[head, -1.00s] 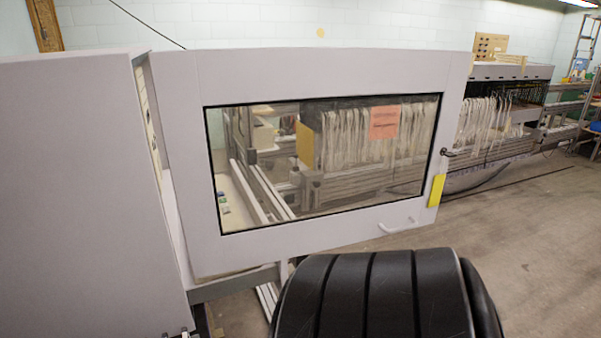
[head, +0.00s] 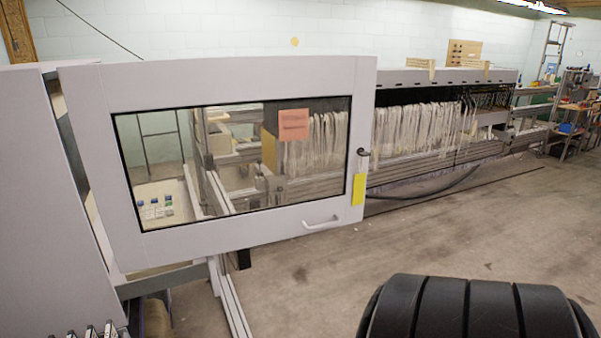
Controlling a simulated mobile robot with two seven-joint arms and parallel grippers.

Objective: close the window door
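The window door (head: 230,85) is a light grey framed panel with a large glass pane, at the left and middle of the head view. It stands swung out from the grey machine cabinet (head: 50,200) at its left edge. A white bar handle (head: 321,222) sits at its lower right, and a dark latch (head: 363,153) and a yellow label (head: 358,190) are on its right edge. Neither of my grippers is in view. A black ribbed arm part of mine shows at the bottom right, apart from the door in the picture.
Behind the door runs a long machine with hanging white threads (head: 410,138). A dark hose (head: 440,188) lies near its base. The concrete floor (head: 400,245) right of the door is open. Shelving with items (head: 575,115) stands at the far right.

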